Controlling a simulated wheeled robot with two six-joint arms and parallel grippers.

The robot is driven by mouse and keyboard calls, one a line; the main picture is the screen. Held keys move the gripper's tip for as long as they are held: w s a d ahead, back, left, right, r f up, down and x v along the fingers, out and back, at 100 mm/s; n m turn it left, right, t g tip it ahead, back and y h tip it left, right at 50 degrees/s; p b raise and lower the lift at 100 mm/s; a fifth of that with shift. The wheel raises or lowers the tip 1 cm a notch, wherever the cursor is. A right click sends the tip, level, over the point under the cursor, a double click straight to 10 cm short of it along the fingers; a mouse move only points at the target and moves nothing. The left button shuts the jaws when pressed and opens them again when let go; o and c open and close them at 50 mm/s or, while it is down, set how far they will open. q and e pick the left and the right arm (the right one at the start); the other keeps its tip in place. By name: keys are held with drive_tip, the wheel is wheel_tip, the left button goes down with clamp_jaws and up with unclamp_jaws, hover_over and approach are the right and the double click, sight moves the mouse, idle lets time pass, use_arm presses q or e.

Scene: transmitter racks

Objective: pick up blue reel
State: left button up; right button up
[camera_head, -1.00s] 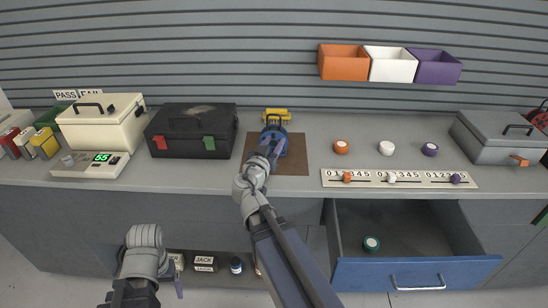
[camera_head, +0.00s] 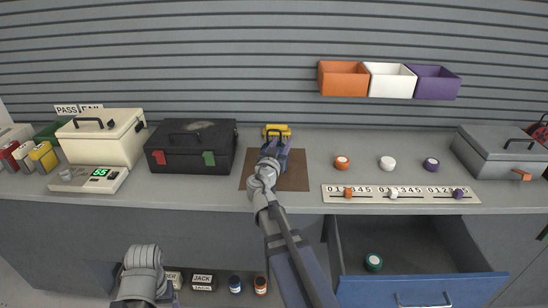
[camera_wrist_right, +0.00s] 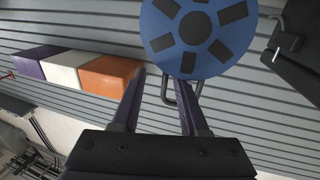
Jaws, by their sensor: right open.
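The blue reel (camera_wrist_right: 190,45) shows large in the right wrist view, a round blue disc with dark cut-outs and a grey handle loop (camera_wrist_right: 167,92) at its lower edge. My right gripper (camera_wrist_right: 168,80) is open, its two purple fingers pointing at the reel. The loop lies by the fingertips, nearer the right finger; I cannot tell if they touch. In the head view my right gripper (camera_head: 277,149) is over the brown mat (camera_head: 296,172) and hides most of the reel. My left arm is low at the left, its fingers mostly out of sight.
A black toolbox (camera_head: 190,148) stands left of the mat, and a yellow object (camera_head: 277,131) sits behind it. Orange (camera_head: 342,162), white (camera_head: 387,163) and purple (camera_head: 431,164) knobs lie to the right. A blue-fronted drawer (camera_head: 425,290) is open below.

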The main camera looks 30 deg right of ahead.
drive_tip(key=x, duration=0.5)
drive_tip(key=shift+w+a+r, duration=0.15)
drive_tip(key=shift+w, duration=0.1)
drive_tip(key=shift+c, duration=0.3)
clamp_jaws()
idle(0.9)
